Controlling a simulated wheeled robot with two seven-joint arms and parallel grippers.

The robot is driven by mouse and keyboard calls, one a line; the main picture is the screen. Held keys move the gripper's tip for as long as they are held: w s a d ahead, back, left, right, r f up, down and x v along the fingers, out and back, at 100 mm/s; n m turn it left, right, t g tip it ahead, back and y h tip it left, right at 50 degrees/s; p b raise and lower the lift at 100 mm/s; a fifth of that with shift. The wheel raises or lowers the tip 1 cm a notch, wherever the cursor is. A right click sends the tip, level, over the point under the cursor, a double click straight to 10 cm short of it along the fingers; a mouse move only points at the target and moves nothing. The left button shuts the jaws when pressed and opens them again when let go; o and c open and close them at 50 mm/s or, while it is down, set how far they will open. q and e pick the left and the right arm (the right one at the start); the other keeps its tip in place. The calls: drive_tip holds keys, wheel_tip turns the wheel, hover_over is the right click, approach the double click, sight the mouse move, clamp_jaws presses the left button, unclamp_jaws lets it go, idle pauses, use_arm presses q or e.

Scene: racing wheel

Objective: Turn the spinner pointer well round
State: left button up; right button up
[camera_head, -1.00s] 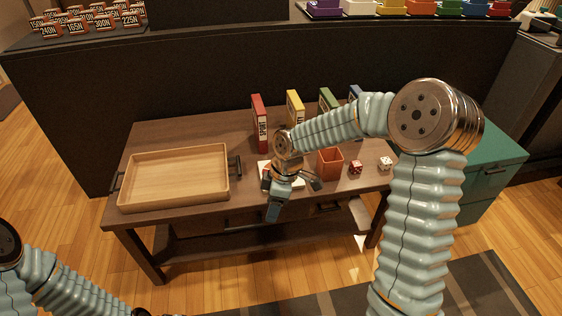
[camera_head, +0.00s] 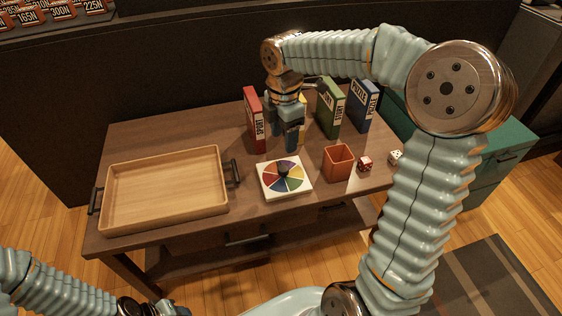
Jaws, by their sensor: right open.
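The spinner (camera_head: 296,189) is a white square board with a multicoloured disc, lying flat near the front edge of the brown table. A dark pointer (camera_head: 284,170) shows at the disc's middle; its exact direction is too small to tell. My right gripper (camera_head: 290,142) hangs down above and behind the spinner, in front of the yellow book, open and apart from the board. My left gripper (camera_head: 172,311) is partly in view at the bottom edge, low and far from the table top; its fingers are not clear.
A wooden tray (camera_head: 108,200) with dark handles fills the table's left side. A red book (camera_head: 254,120), a green book (camera_head: 329,110) and a blue book (camera_head: 366,108) stand behind. An orange cup (camera_head: 338,164), a red die (camera_head: 365,164) and a white die (camera_head: 396,157) are right of the spinner.

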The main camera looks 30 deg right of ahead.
sight(283, 168)
wheel_tip(283, 168, down, 11)
drive_tip(key=shift+r+b, duration=0.15)
drive_tip(key=shift+b, duration=0.65)
drive_tip(key=shift+c, duration=0.4)
drive_tip(key=c, duration=1)
